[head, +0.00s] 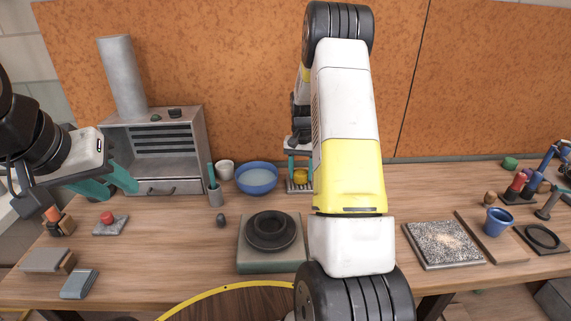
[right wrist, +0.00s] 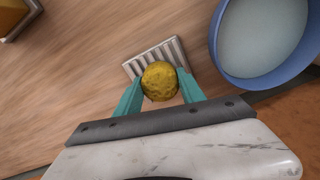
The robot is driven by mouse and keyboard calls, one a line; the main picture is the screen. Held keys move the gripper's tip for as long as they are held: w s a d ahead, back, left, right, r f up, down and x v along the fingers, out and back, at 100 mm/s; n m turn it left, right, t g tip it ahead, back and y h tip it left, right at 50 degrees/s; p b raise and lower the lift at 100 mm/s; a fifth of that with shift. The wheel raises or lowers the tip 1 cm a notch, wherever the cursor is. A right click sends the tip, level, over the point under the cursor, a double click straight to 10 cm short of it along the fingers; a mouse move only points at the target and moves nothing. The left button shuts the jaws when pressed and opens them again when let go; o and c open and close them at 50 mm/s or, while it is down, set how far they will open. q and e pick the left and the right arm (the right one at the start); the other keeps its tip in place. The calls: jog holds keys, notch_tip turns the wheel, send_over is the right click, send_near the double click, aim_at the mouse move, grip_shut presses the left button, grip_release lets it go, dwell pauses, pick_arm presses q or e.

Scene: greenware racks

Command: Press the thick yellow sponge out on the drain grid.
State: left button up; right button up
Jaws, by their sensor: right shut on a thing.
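The thick yellow sponge (head: 300,176) is at the back of the bench, partly hidden by my right arm. The small ribbed metal drain grid (head: 297,189) lies right below it. My right gripper (head: 300,166) is over the grid. In the right wrist view its teal fingers press on both sides of the round sponge (right wrist: 160,82), and the grid (right wrist: 151,58) shows beneath and beyond it. I cannot tell whether the sponge touches the grid. My left gripper (head: 112,187) is at the left with its teal fingers apart and nothing between them.
A grey kiln-like box (head: 155,150) stands back left.

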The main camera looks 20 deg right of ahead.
jog(key=shift+r, duration=3.45)
